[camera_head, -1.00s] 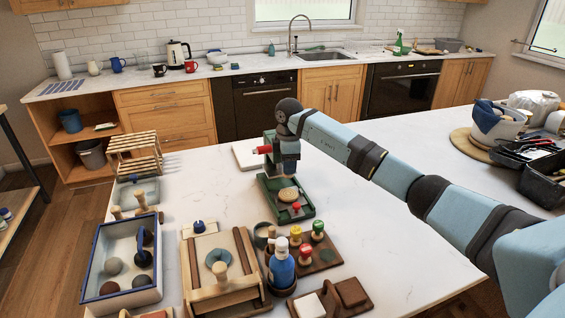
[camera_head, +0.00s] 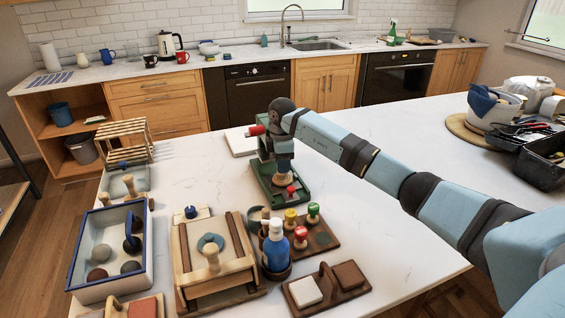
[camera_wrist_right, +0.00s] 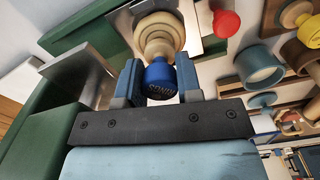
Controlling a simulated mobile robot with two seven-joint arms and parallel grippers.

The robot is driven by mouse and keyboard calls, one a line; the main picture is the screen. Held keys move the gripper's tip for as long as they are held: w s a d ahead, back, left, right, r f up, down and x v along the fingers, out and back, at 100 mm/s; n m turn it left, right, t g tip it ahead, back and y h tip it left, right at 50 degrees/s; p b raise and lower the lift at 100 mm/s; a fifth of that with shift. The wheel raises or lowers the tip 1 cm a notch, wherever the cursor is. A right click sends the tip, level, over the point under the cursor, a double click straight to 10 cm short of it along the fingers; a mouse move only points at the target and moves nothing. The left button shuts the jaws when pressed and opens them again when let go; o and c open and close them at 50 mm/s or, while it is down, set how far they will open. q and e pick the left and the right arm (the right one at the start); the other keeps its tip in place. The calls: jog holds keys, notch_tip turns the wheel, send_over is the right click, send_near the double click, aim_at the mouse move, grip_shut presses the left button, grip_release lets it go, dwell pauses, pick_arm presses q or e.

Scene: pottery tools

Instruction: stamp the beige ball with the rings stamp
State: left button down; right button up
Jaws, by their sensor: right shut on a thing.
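My right gripper (camera_wrist_right: 160,82) is shut on the blue-topped rings stamp (camera_wrist_right: 159,78). Lettering shows upside down on its blue end, and its wooden body extends away from the fingers. In the head view the right gripper (camera_head: 283,164) is over the green stand (camera_head: 270,188). The beige ball (camera_head: 283,180) appears as a pale rounded piece on the stand, right below the gripper. In the wrist view a wide pale round shape (camera_wrist_right: 155,22) lies behind the stamp; I cannot tell whether they touch. My left gripper is out of view.
A red knob (camera_head: 291,190) sits at the stand's front. Yellow, red and green stamps (camera_head: 301,233) stand on a wooden board nearby. A blue bottle (camera_head: 275,248), a wooden slab frame (camera_head: 180,255) and a blue-rimmed tray (camera_head: 75,270) with several balls are nearer. Table right of the stand is clear.

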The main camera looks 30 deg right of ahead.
jog(key=shift+s+f, duration=0.1)
jog(key=shift+f, duration=0.7)
dwell(0.8)
jog(key=shift+r, duration=0.1)
jog(key=shift+r+p, duration=0.75)
jog(key=shift+r, duration=0.15)
jog(key=shift+r+p, duration=1.65)
jog(key=shift+r, duration=0.4)
